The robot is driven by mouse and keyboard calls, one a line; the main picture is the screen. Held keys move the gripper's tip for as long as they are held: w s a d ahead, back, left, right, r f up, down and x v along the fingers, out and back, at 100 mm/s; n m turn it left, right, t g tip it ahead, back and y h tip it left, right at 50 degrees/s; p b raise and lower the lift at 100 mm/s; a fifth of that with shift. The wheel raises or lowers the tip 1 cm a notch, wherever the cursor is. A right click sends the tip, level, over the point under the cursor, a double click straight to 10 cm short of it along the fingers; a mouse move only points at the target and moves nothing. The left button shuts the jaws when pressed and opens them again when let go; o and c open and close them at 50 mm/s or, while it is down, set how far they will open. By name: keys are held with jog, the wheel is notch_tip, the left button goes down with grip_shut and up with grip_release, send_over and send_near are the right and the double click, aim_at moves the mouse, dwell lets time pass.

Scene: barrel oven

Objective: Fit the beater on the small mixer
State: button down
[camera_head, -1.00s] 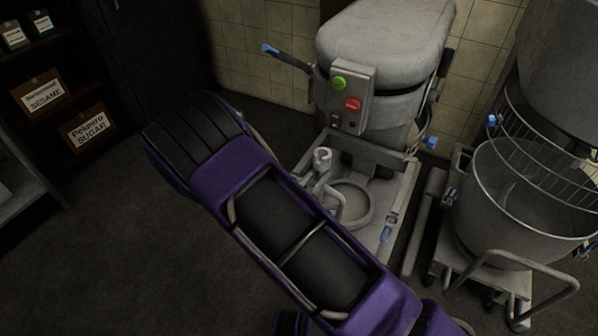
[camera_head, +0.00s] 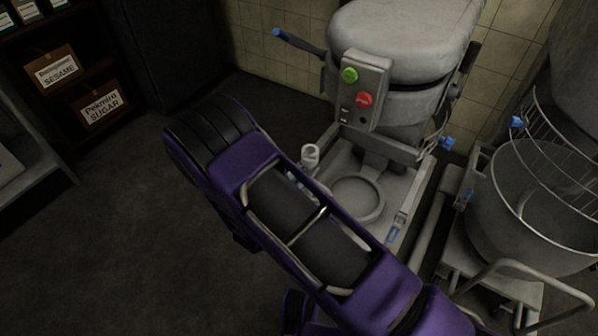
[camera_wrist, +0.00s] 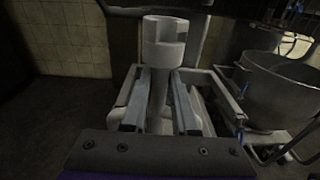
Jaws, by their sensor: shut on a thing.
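The small mixer (camera_head: 410,35) stands against the tiled wall in the head view, with a green and a red button on its control box. Its base has a round ring (camera_head: 358,198) with no bowl on it. The beater's pale notched hub (camera_head: 311,153) shows just past my arm, left of the ring. In the wrist view the hub (camera_wrist: 165,42) stands up above my gripper (camera_wrist: 160,88). The gripper's two fingers are shut on the beater's shaft. Its lower part is hidden behind the gripper. The hub is apart from the mixer head in the head view.
A large mixer bowl (camera_head: 540,205) with a wire guard (camera_head: 565,150) stands close on the right; its trolley handle (camera_head: 525,268) juts forward. A shelf with labelled boxes (camera_head: 52,68) is at the left. The floor (camera_head: 110,225) between is clear.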

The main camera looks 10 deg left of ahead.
jog(key=w+d, duration=1.1)
jog(key=d, duration=0.2)
jog(key=shift+w, duration=0.25)
dwell(0.6)
jog(key=shift+r, duration=0.15)
jog(key=shift+r+p, duration=1.8)
jog(key=shift+r, duration=0.75)
dwell(2.8)
